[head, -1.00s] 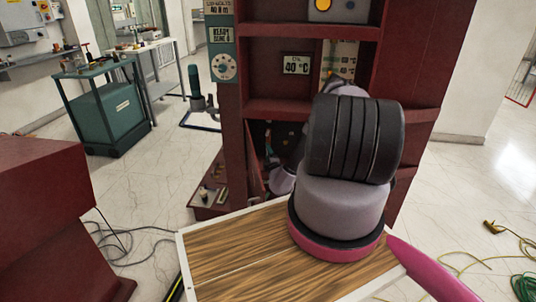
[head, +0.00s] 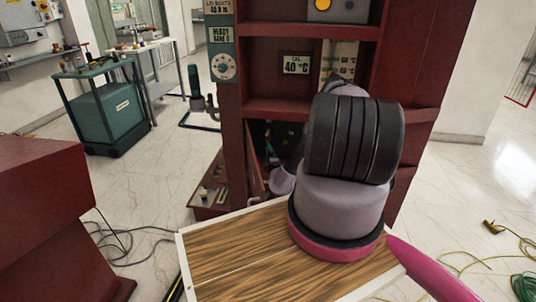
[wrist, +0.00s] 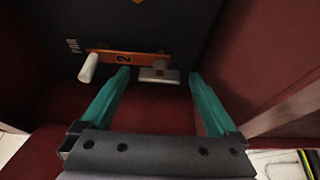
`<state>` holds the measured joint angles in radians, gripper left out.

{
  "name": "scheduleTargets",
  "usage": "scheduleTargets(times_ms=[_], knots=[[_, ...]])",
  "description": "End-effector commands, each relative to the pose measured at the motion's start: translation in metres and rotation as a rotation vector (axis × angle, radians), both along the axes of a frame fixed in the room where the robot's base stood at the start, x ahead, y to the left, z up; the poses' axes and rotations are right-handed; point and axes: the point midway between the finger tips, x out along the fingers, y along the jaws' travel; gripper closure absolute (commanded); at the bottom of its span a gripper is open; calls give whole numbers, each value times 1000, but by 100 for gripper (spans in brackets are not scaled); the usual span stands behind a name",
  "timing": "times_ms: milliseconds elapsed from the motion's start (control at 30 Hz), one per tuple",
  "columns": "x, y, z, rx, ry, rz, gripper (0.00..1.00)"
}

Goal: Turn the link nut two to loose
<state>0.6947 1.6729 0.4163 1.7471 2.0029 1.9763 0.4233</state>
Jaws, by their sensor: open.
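In the wrist view, an orange link bar (wrist: 125,57) marked "2" lies across a dark panel. A pale round peg (wrist: 88,68) sticks out at its left end. A flat grey metal wing piece (wrist: 159,75), which looks like the link nut, sits at its right end, lying roughly level. My gripper (wrist: 158,76) is open, with one teal finger on each side of the wing piece. I cannot tell whether either finger touches it. In the head view my arm hides the gripper and most of the panel.
The dark red cabinet (head: 410,60) encloses the panel, with red walls close on both sides of the fingers. A low red shelf (head: 210,197) juts out left. A red block (head: 45,210) stands nearer at left. Cables (head: 130,240) lie on the floor.

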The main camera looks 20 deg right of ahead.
Motion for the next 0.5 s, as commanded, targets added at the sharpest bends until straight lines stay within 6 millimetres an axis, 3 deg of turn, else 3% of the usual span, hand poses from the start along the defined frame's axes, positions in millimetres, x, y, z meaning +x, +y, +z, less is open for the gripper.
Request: scheduleTargets(times_ms=[500], knots=[[-89,17,-1,3,4,-2,5]])
